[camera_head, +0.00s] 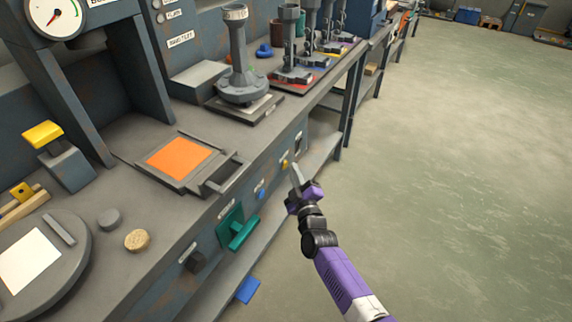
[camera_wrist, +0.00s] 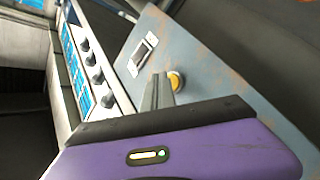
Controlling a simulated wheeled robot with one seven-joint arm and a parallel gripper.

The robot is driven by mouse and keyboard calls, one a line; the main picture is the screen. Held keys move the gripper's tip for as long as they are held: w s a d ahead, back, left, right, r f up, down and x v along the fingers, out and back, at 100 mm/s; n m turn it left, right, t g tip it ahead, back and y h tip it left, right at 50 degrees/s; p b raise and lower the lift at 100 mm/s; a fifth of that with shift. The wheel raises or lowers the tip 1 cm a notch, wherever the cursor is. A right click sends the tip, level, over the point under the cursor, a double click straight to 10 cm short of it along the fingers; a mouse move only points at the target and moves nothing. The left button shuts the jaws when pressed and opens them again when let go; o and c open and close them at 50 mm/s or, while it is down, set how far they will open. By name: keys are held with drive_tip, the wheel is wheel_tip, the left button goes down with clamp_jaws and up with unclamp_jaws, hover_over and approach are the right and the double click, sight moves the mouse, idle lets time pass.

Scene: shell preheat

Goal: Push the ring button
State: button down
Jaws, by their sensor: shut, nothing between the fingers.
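A small round yellow-orange button (camera_wrist: 176,81) with a paler rim sits on the grey bench front in the wrist view; it appears to be the ring button. It also shows in the head view as a small yellow spot (camera_head: 284,164) on the bench front, just left of my gripper. My gripper (camera_head: 295,170) is shut and empty, with its narrow fingers toward the bench front. In the wrist view the fingertips (camera_wrist: 158,88) appear just beside the button. I cannot tell whether they touch it.
A rocker switch (camera_wrist: 142,54) is near the button. Along the bench front are a blue knob (camera_head: 261,193), a green handle (camera_head: 242,232) and a dark knob (camera_head: 196,262). A tray with an orange square (camera_head: 205,186) lies on top. The floor (camera_head: 450,180) at right is clear.

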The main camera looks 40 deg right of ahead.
drive_tip(key=shift+w+a, duration=0.2)
drive_tip(key=shift+w, duration=0.25)
idle(0.7)
drive_tip(key=shift+s, duration=0.15)
drive_tip(key=shift+s+d, duration=0.3)
drive_tip(key=shift+s, duration=0.4)
drive_tip(key=s, duration=0.1)
drive_tip(key=s+d+b, duration=0.1)
drive_tip(key=s, duration=0.1)
drive_tip(key=s+b, duration=0.1)
drive_tip(key=shift+s+d, duration=0.35)
drive_tip(key=shift+d, duration=0.05)
idle(1.0)
